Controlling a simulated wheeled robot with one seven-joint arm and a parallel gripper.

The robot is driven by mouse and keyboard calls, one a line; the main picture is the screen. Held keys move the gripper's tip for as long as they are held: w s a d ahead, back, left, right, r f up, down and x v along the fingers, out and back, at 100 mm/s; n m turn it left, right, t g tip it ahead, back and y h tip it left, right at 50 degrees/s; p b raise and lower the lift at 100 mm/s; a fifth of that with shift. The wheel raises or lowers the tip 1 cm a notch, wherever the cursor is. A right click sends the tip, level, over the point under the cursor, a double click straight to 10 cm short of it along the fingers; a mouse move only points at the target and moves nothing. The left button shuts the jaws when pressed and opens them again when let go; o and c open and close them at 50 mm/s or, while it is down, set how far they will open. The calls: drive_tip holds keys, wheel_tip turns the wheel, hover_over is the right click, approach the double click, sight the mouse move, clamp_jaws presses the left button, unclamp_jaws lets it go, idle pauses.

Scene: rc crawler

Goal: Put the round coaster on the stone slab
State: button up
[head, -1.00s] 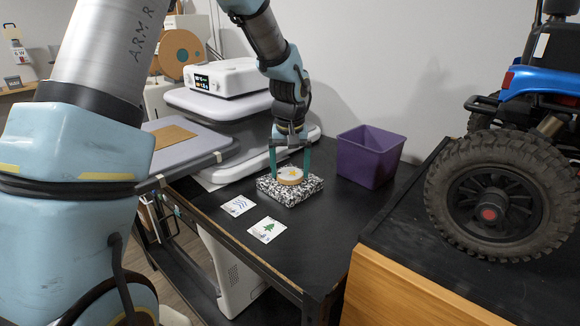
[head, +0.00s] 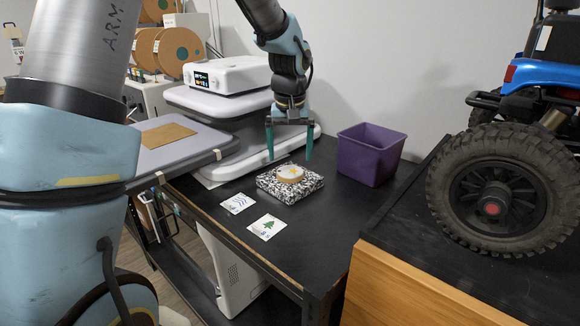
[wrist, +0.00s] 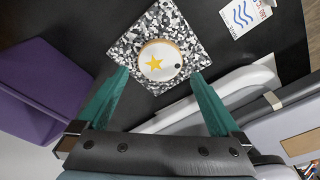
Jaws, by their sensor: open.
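The round coaster (head: 290,174) is a light wooden disc with a white top and a yellow star. It rests on top of the speckled black-and-white stone slab (head: 268,190), which lies on the dark table. The wrist view shows the coaster (wrist: 158,62) lying within the top face of the slab (wrist: 192,50), near its middle. My gripper (head: 289,157) has two teal fingers spread apart and is empty. It is above and behind the coaster and apart from it; the wrist view shows bare space between the fingertips (wrist: 158,72).
A purple bin (head: 368,158) stands to the right.

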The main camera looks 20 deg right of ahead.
sight(290, 176)
wheel_tip(290, 176, up, 7)
drive_tip(key=s+b, duration=0.1)
drive_tip(key=s+a+f+n, duration=0.1)
drive_tip(key=a+f, duration=0.2)
drive_tip(key=a, duration=0.7)
drive_tip(key=a+f+n, duration=0.1)
drive_tip(key=a+f, duration=0.2)
drive_tip(key=a, duration=0.7)
drive_tip(key=s+a+f+n, duration=0.1)
drive_tip(key=s+a+f, duration=0.3)
drive_tip(key=s+a, duration=0.3)
drive_tip(key=a, duration=0.4)
drive_tip(key=shift+s+f, duration=0.35)
drive_tip(key=shift+f, duration=0.05)
